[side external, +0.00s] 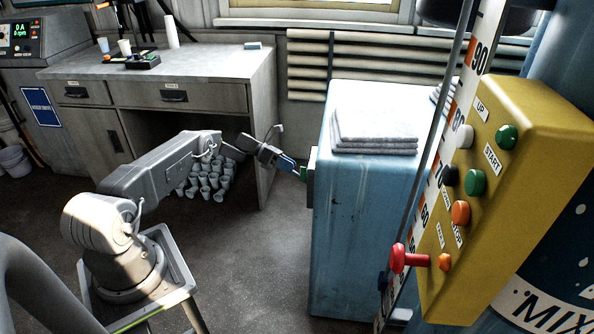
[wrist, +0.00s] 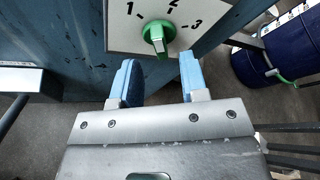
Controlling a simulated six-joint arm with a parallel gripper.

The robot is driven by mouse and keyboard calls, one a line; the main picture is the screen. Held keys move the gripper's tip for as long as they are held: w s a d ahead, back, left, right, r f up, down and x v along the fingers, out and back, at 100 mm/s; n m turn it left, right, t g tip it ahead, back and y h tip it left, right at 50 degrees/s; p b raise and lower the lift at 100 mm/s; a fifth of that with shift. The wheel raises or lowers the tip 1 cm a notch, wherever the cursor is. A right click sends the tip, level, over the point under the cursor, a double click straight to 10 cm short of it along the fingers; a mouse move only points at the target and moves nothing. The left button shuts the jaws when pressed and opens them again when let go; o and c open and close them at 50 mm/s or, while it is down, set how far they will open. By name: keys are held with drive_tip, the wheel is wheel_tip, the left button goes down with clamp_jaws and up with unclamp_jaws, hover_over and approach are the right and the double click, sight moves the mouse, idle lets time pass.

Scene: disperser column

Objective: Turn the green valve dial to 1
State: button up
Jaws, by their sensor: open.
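The green valve dial (wrist: 158,36) sits on a white plate (wrist: 118,32) marked 1, 2 and 3, at the top middle of the wrist view. Its raised grip runs roughly up and down in that view; I cannot tell for sure which number it points to. In the side view the dial (side external: 303,173) is a small green spot on the left face of the blue cabinet (side external: 345,235). My gripper (wrist: 158,66) is open, with its two blue fingers apart and nothing between them. The dial lies just beyond the fingertips. In the side view my gripper (side external: 288,164) is close to the plate.
Folded cloths (side external: 374,122) lie on the cabinet. A desk (side external: 200,60) stands behind my arm, with several cups (side external: 210,180) on the floor below. A yellow control box (side external: 510,180) is at the right. A dark blue container (wrist: 285,55) is right of the plate.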

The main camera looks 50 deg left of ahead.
drive_tip(key=v, duration=0.9)
drive_tip(key=shift+s+a+r, duration=0.15)
drive_tip(key=shift+a+r, duration=0.05)
drive_tip(key=shift+a, duration=0.05)
